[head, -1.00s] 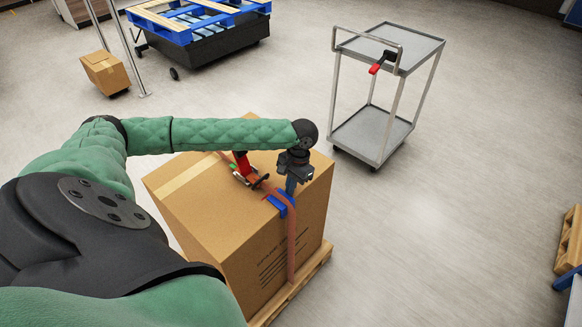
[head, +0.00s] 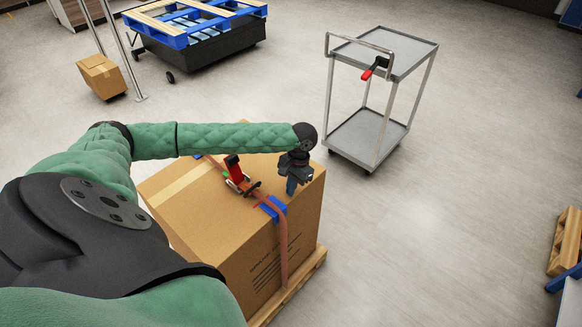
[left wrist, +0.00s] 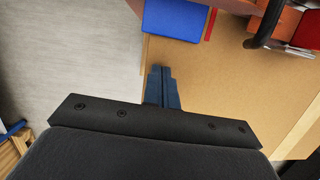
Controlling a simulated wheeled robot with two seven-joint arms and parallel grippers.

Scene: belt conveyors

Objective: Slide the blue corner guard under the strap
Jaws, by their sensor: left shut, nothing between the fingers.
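The blue corner guard (head: 277,203) sits on the box's top edge, and the red-brown strap (head: 283,245) crosses over it, with blue showing on both sides. The strap runs from the red-handled ratchet (head: 238,178) over the top and down the side of the cardboard box (head: 215,225). My left gripper (head: 291,188) is shut and empty, apart from the guard, over the box top to its right. In the left wrist view its closed fingers (left wrist: 161,85) point toward the guard (left wrist: 174,20), with the strap (left wrist: 228,3) beyond. My right gripper is out of view.
The box stands on a wooden pallet (head: 302,284). A grey trolley (head: 369,138) stands beyond it to the right. Blue pallets (head: 190,22) and a small carton (head: 102,76) are at the back left. The floor right of the box is clear.

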